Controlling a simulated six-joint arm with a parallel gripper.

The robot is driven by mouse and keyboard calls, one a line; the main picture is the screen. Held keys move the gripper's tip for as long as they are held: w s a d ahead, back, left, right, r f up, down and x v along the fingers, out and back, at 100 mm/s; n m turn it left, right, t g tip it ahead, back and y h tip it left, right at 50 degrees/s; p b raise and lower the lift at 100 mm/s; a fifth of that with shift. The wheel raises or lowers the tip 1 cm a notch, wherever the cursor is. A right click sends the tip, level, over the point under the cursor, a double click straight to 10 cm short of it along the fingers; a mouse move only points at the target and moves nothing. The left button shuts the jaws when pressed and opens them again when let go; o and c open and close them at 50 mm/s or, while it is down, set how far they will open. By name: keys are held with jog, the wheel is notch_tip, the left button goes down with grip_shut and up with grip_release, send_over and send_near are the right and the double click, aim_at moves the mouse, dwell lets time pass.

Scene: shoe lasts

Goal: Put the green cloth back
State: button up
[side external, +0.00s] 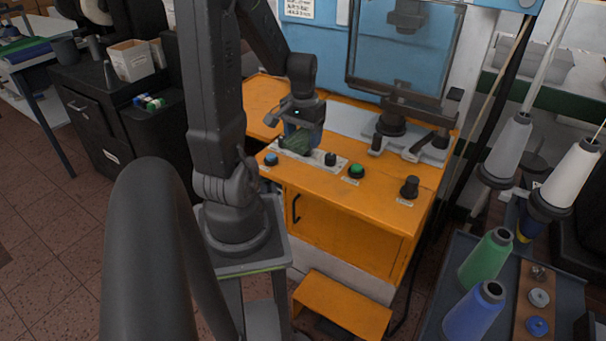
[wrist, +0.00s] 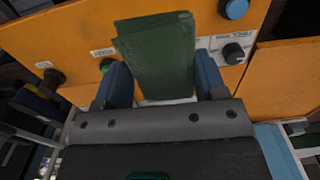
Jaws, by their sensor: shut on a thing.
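The green cloth (wrist: 158,58) shows in the wrist view as a dark green, flat, folded piece between the two blue fingers of my gripper (wrist: 163,84). My gripper is shut on it. I cannot tell whether the cloth touches the strip.
The orange cabinet (side external: 345,222) carries a blue button (side external: 271,159), a green button (side external: 356,170) and black knobs (side external: 410,186). A machine with a clear shield (side external: 405,50) stands at the back right. Thread cones (side external: 486,258) stand at the far right.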

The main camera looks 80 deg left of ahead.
aim_at(303, 174)
notch_tip(303, 174, down, 10)
jog(key=shift+r, duration=0.1)
dwell(0.4)
jog(key=o, duration=0.9)
notch_tip(303, 174, up, 12)
jog(key=shift+w, duration=0.1)
jog(key=w+d+r+m+t, duration=0.1)
jog(key=w+d+r+m, duration=0.15)
jog(key=d, duration=0.25)
jog(key=w+d+r+m+t+y, duration=0.1)
jog(key=d+r, duration=0.2)
jog(key=d, duration=0.1)
jog(key=w+d+r+m+t, duration=0.1)
jog(key=w+d+r+m, duration=0.1)
jog(key=d, duration=0.3)
jog(key=s+d+r+m+t, duration=0.1)
jog(key=d+r, duration=0.1)
jog(key=d, duration=0.4)
jog(key=s+d+r+m+t+h, duration=0.1)
jog(key=s+d+r+m, duration=0.1)
jog(key=d, duration=0.3)
jog(key=shift+s+d+r+t, duration=0.2)
jog(key=shift+d+r+t, duration=0.1)
jog(key=shift+d+r, duration=0.05)
